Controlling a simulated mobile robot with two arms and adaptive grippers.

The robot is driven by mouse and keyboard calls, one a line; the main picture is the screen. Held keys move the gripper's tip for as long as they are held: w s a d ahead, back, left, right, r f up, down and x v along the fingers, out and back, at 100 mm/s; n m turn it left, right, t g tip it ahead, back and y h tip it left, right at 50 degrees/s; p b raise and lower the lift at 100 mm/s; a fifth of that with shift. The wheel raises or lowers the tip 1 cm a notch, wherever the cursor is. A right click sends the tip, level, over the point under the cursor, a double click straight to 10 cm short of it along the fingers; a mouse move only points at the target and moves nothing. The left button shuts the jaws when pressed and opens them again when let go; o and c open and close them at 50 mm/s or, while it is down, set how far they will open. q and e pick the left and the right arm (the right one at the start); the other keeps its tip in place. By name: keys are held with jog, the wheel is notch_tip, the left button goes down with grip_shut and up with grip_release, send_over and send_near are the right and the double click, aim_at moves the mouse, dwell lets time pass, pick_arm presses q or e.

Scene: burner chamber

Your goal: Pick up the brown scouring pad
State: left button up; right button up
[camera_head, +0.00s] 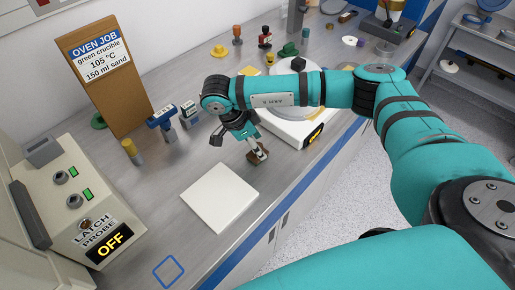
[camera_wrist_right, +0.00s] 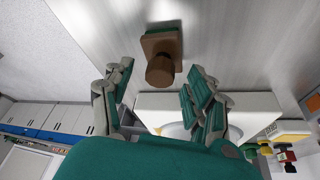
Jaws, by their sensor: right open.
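The brown scouring pad (camera_head: 259,158) lies on the grey bench beside the scale, partly hidden by my right gripper (camera_head: 254,148). In the right wrist view the pad (camera_wrist_right: 162,50) shows as a brown square block with a round brown knob and a green edge. My right gripper (camera_wrist_right: 160,82) is open, its two fingers apart on either side of the view, with the pad beyond and between the fingertips. I cannot tell whether a finger touches it. My left gripper is not in view.
A white square plate (camera_head: 219,197) lies left of the pad. A white scale (camera_head: 301,133) stands close on the right. The latch probe box (camera_head: 75,205) is at the left, and a brown sign board (camera_head: 103,88) stands behind. The bench's blue front edge (camera_head: 249,227) is near.

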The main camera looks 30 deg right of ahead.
jog(key=shift+s+d+f, duration=0.1)
jog(key=shift+d+f, duration=0.15)
jog(key=shift+f, duration=0.25)
grip_shut()
jog(key=shift+r+b, duration=0.4)
jog(key=shift+r, duration=0.1)
notch_tip(320, 180, up, 2)
jog(key=shift+r+b, duration=0.1)
jog(key=shift+b, duration=0.5)
jog(key=s+a+b, duration=0.1)
jog(key=s+a, duration=0.2)
jog(key=s, duration=0.1)
jog(key=s+a+r+b, duration=0.1)
jog(key=s+a, duration=0.3)
jog(key=s+a+b, duration=0.2)
jog(key=s+a, duration=0.1)
jog(key=s, duration=0.1)
jog(key=shift+a+r, duration=0.3)
jog(key=shift+r, duration=0.1)
